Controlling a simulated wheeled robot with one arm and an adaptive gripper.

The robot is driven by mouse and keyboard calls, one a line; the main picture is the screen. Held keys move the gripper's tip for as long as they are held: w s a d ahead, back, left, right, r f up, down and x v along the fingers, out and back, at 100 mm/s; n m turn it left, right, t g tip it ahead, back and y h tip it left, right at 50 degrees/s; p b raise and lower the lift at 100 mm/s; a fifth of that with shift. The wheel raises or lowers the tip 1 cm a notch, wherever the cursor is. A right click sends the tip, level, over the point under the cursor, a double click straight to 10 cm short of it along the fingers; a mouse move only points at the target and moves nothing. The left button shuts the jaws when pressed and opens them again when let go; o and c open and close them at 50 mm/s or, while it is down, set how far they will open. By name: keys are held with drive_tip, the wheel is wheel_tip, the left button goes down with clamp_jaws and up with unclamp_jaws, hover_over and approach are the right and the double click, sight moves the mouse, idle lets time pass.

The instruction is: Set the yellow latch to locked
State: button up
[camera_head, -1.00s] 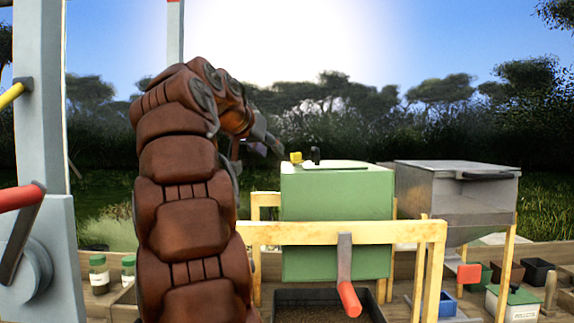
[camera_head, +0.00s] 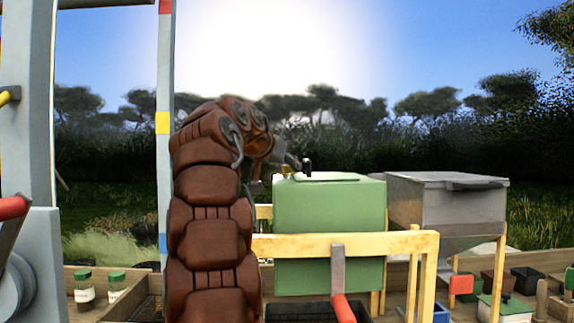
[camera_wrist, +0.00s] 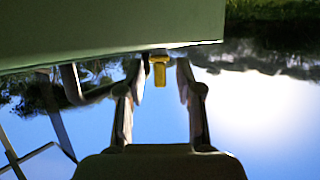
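The yellow latch (camera_wrist: 159,69) sits at the edge of the green box (camera_wrist: 70,30), which fills the top of the wrist view. My gripper (camera_wrist: 160,70) is open, with one finger on each side of the latch and visible gaps between. In the head view the green box (camera_head: 330,230) stands right of my arm, and my gripper (camera_head: 293,163) is at its top left edge. There the latch (camera_head: 284,170) is mostly hidden by the gripper. Whether the latch stands locked or unlocked I cannot tell.
A dark handle (camera_head: 307,166) stands on the box lid close to my gripper. A yellow frame (camera_head: 350,245) and a red-tipped lever (camera_head: 343,300) are in front. A grey hopper (camera_head: 450,210) is on the right, a striped post (camera_head: 164,150) on the left.

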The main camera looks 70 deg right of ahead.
drive_tip(key=shift+d, duration=0.1)
clamp_jaws()
idle(0.3)
